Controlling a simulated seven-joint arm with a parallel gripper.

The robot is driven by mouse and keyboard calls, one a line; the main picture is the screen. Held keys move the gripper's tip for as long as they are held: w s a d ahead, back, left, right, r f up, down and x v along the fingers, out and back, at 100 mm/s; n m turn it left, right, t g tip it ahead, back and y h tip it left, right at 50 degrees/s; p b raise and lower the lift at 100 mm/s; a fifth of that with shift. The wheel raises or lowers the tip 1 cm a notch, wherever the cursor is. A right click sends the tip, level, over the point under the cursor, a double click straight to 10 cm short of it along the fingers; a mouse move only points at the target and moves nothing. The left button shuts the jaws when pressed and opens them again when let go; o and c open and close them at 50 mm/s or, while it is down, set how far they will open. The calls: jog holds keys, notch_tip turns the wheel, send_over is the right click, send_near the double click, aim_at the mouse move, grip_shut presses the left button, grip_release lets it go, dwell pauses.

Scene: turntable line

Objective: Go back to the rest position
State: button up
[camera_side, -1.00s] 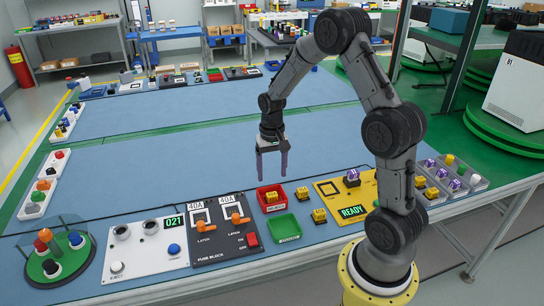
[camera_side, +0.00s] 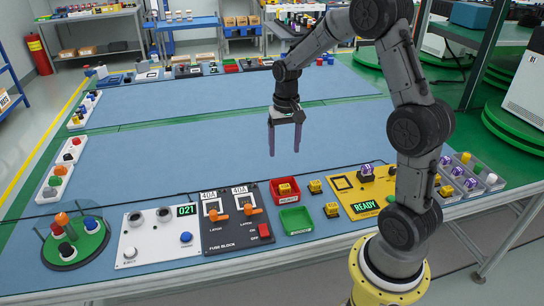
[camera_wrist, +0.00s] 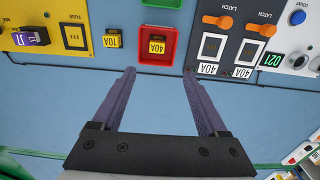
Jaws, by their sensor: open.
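My gripper (camera_side: 285,140) hangs above the blue table mat (camera_side: 200,160), pointing down, behind the row of devices. Its two purple fingers are apart with nothing between them. In the wrist view my gripper (camera_wrist: 160,100) is also open and empty, with bare blue mat between the fingers. The red tray (camera_side: 280,199) with a yellow fuse (camera_side: 285,188) in it lies in front of my gripper, apart from it. In the wrist view the red tray (camera_wrist: 157,58) shows beyond the fingertips.
The fuse block (camera_side: 237,236) with orange latches, a white panel reading 021 (camera_side: 135,245), a green tray (camera_side: 296,220) and a yellow READY panel (camera_side: 364,207) line the front edge. A round turntable (camera_side: 88,245) stands at front left. The middle of the mat is clear.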

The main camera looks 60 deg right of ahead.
jog(key=s+a+r+n+t, duration=0.3)
jog(key=s+a+r+t, duration=0.1)
jog(key=a+r, duration=0.85)
jog(key=s+a+n, duration=0.2)
jog(key=s+n, duration=0.1)
jog(key=s, duration=0.4)
jog(key=s+a+n+t, duration=0.1)
jog(key=s+a+n, duration=0.1)
jog(key=s, duration=0.6)
jog(key=shift+s+a+r+n+t, duration=0.15)
jog(key=shift+a+r+n+t, duration=0.15)
jog(key=shift+a+n, duration=0.1)
